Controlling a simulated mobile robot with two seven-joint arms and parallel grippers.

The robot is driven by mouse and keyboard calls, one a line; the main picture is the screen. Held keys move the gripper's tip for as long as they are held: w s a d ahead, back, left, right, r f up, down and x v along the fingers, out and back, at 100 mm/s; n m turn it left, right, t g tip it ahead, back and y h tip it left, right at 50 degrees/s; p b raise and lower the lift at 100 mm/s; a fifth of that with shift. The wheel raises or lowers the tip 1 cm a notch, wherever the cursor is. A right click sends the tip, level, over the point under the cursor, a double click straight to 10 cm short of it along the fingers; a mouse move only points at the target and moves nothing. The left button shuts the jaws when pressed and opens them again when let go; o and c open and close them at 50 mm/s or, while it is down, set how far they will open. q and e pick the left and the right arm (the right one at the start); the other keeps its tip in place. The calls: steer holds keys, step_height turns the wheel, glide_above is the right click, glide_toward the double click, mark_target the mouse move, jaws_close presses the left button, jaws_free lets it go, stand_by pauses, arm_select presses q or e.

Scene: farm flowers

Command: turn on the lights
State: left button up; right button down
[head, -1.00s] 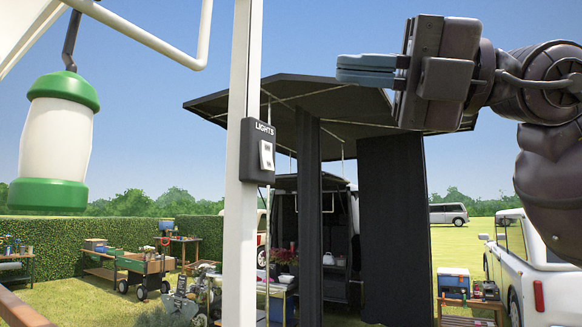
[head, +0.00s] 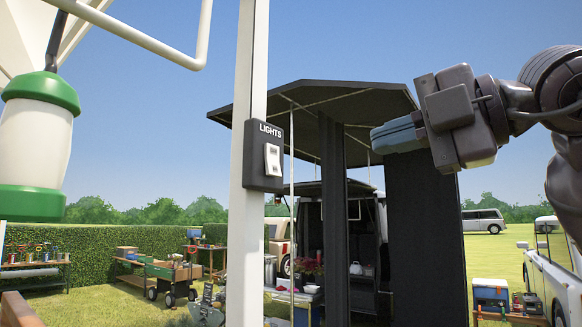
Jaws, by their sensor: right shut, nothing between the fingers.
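A dark switch box (head: 264,156) labelled LIGHTS is fixed to a white post (head: 247,215). It has a white rocker switch (head: 272,162) on its face. A lantern (head: 36,145) with green caps and a white body hangs at the left; I see no clear glow in it. My right gripper (head: 392,136) is shut and empty, its blue-grey fingers pointing left toward the switch. It is level with or slightly above the switch, to its right, with a clear gap between them. My left gripper is not in view.
A dark canopy (head: 320,100) with hanging black curtains (head: 425,235) stands behind the post. Carts and work tables (head: 170,275) stand by a hedge (head: 100,250) at left. A white vehicle (head: 550,265) is at right. White bars cross the upper left.

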steer(key=shift+a, duration=0.1)
steer(key=p, duration=0.2)
glide_toward(279, 174)
steer(key=x, duration=0.6)
steer(key=shift+a+r, duration=0.15)
steer(key=shift+a, duration=0.25)
steer(key=shift+w+a, duration=0.2)
steer(key=shift+a, duration=0.2)
steer(key=shift+w+a+f+b, duration=0.25)
steer(key=shift+f+b, duration=0.1)
steer(key=shift+b, duration=0.1)
steer(key=shift+s+d+r, duration=0.1)
steer(key=shift+d+r, duration=0.05)
steer(key=shift+d, duration=0.15)
